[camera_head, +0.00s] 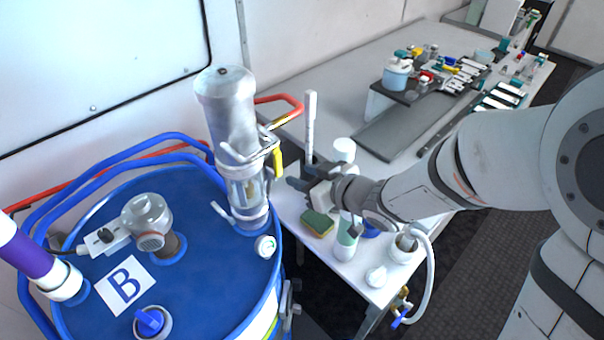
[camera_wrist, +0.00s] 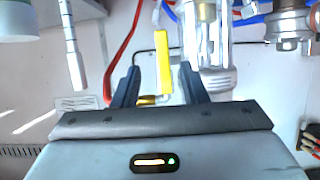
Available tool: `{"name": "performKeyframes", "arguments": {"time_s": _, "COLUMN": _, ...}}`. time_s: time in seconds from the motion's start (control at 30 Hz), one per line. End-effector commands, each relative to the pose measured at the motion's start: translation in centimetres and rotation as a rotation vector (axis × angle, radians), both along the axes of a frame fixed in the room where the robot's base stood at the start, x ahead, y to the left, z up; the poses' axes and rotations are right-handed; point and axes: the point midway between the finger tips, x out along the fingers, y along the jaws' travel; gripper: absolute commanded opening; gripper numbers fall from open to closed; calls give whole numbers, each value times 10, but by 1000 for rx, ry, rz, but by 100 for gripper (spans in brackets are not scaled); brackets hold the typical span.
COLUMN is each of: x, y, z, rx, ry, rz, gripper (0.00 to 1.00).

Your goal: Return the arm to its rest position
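My gripper (camera_head: 297,184) is in the middle of the head view, at the end of my arm that reaches in from the right. It is over the near end of the white table, to the right of the clear cylinder unit on the blue drum. In the wrist view my gripper (camera_wrist: 160,70) has its two dark fingers apart. A yellow handle (camera_wrist: 163,62) shows in line with the gap between them. In the head view that yellow handle (camera_head: 278,161) is just left of the fingertips, and I see no contact.
The blue drum (camera_head: 208,288) marked B carries the cylinder unit (camera_head: 228,112). A white upright rod (camera_head: 310,122), a sponge (camera_head: 317,223) and bottles stand close around my gripper on the table (camera_head: 285,205). A hose (camera_head: 429,275) hangs at the table's front. Tools crowd the far table.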

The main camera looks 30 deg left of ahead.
Motion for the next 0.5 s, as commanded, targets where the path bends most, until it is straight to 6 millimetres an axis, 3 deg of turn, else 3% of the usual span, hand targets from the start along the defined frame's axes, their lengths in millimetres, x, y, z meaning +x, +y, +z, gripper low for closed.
{"name": "performKeyframes", "arguments": {"time_s": 0.33, "x": 8, "y": -7, "z": 1, "rx": -15, "ry": -9, "rz": -33, "gripper": 39}}
{"name": "performKeyframes", "arguments": {"time_s": 0.43, "x": 31, "y": -32, "z": 4, "rx": -62, "ry": -27, "rz": -135, "gripper": 39}}
{"name": "performKeyframes", "arguments": {"time_s": 0.5, "x": 54, "y": -63, "z": 7, "rx": -119, "ry": -40, "rz": -250, "gripper": 39}}
